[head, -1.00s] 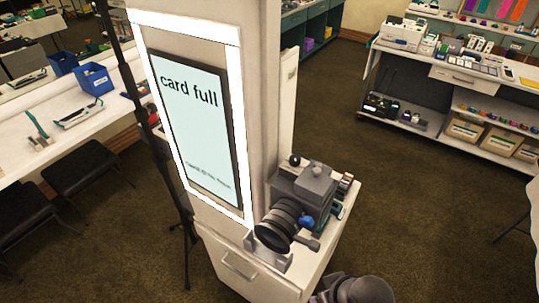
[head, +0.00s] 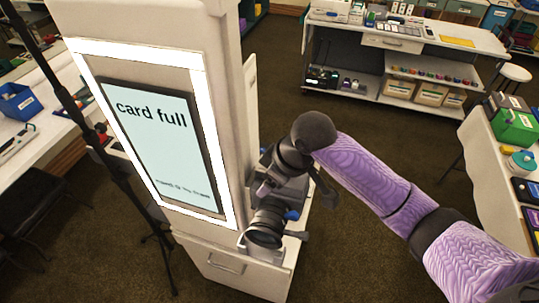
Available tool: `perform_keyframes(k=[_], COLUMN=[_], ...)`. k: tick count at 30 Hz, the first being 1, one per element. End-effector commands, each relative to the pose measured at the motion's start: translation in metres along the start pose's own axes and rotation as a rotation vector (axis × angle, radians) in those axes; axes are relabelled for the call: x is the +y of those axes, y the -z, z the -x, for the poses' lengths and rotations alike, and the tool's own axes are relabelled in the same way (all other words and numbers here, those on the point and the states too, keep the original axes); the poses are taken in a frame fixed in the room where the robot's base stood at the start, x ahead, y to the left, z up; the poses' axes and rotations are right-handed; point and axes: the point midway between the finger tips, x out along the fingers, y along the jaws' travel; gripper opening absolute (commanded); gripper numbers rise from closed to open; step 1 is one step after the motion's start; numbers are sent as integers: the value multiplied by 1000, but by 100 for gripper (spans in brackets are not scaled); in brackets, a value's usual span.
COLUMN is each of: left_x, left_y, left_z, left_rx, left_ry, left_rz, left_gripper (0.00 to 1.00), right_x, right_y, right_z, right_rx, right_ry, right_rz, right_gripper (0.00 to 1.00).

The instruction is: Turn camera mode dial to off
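The camera (head: 265,228) stands on a small white cabinet (head: 218,262), its lens toward the front. A blue part (head: 292,215) shows on its side. My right arm reaches in from the right, and my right gripper (head: 266,189) is over the top of the camera. The wrist and gripper cover much of the camera's top, and I cannot make out the mode dial. Whether the gripper touches the camera, and whether its fingers are open, I cannot tell. My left gripper is not in view.
A white pillar with a lit frame and a "card full" screen (head: 160,140) rises just left of the camera. A black stand (head: 85,118) is further left. A table with boxes (head: 515,125) is at the right. Open floor lies between the cabinet and the back shelves.

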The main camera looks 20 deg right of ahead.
Motion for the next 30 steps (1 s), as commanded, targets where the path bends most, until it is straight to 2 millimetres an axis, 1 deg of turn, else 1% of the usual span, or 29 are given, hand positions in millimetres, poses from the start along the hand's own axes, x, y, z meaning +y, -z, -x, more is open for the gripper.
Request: perform_keyframes(k=[1, 3, 6, 8, 11, 18, 21, 25, 30], left_x=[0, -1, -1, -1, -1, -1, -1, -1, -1], left_y=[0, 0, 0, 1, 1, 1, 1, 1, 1], left_z=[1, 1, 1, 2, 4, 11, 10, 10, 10], left_rx=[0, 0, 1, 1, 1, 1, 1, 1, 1], left_ry=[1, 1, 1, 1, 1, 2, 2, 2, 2], left_rz=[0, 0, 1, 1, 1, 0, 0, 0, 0], left_gripper=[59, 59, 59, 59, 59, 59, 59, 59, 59], right_x=[18, 40, 61, 66, 67, 68, 69, 69, 69], right_y=[9, 18, 27, 29, 30, 29, 29, 28, 29], right_z=[12, 30, 51, 55, 44, -15, -31, -40, -42], right_rx=[-5, -12, -13, -12, -13, -13, -10, -11, -10], right_ry=[-17, -27, -32, -32, -27, -28, -29, -31, -31], right_rz=[2, -6, -26, -33, -37, -36, -35, -34, -33], right_gripper=[71, 71, 71, 71, 71, 71, 71, 71, 71])
